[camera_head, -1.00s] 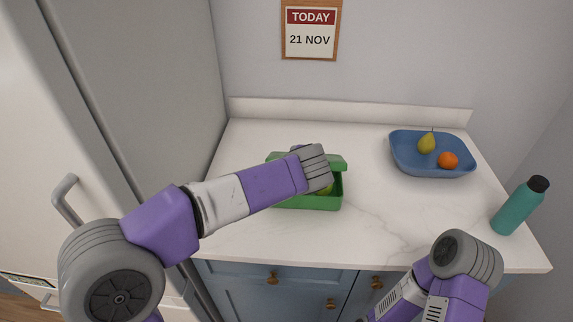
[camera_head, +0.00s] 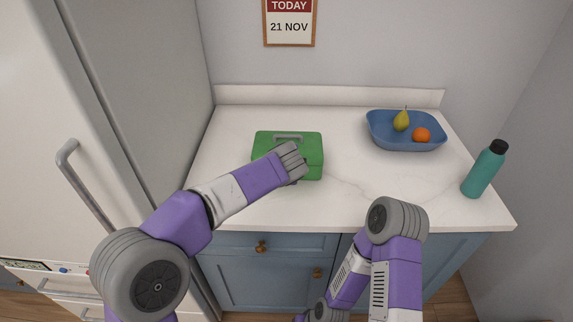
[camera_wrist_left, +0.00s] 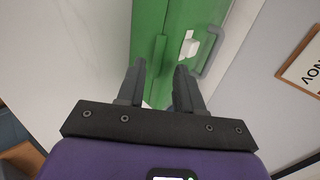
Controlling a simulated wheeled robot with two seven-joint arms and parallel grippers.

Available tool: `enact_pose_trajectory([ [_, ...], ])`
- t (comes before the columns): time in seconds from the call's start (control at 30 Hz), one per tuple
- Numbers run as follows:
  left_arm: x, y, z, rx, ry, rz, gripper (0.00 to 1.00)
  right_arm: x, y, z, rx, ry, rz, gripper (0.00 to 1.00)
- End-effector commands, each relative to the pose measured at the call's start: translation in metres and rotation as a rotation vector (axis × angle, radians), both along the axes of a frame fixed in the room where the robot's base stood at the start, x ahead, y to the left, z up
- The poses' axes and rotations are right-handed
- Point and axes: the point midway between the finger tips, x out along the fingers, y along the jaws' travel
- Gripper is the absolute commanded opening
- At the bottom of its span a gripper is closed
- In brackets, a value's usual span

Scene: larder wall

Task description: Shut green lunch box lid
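The green lunch box (camera_head: 265,150) stands on the white counter with its lid (camera_head: 305,140) down over it and a grey handle at the lid's back. I cannot tell whether the lid is fully flush. In the left wrist view, the lunch box (camera_wrist_left: 148,35) shows its lid, a white latch (camera_wrist_left: 190,46) and the grey handle. My left gripper (camera_wrist_left: 158,80) is at the front of the box, its two fingers apart with nothing seen between them. In the head view its wrist covers the box's front right part. My right gripper is out of view.
A blue bowl (camera_head: 385,138) with a pear (camera_head: 401,121) and an orange (camera_head: 421,135) stands at the back right. A teal bottle (camera_head: 482,174) stands near the counter's right edge. A tall fridge (camera_head: 140,80) is on the left. The counter (camera_head: 350,175) between box and bottle is clear.

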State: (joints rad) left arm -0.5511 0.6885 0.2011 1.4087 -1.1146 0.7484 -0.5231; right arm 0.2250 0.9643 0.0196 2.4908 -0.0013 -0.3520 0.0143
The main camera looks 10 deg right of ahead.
Motion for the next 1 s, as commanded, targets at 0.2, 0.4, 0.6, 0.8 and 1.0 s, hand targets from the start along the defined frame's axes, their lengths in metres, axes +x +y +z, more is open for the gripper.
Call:
enact_pose_trajectory([
  [0.2, -0.010, 0.002, 0.012, 0.000, -0.002, -0.001, 0.36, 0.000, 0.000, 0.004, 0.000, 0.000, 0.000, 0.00],
  [0.4, -0.036, 0.008, 0.037, 0.000, -0.004, -0.001, 0.36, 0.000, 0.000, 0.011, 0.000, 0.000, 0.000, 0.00],
  [0.6, -0.052, 0.011, 0.051, -0.001, -0.002, -0.001, 0.36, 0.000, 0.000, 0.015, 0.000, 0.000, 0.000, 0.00],
  [0.8, -0.055, 0.012, 0.052, 0.000, -0.001, 0.000, 0.36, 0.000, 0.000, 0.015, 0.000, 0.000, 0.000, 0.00],
  [1.0, -0.055, 0.012, 0.052, 0.000, -0.001, 0.000, 0.36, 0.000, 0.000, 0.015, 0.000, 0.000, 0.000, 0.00],
])
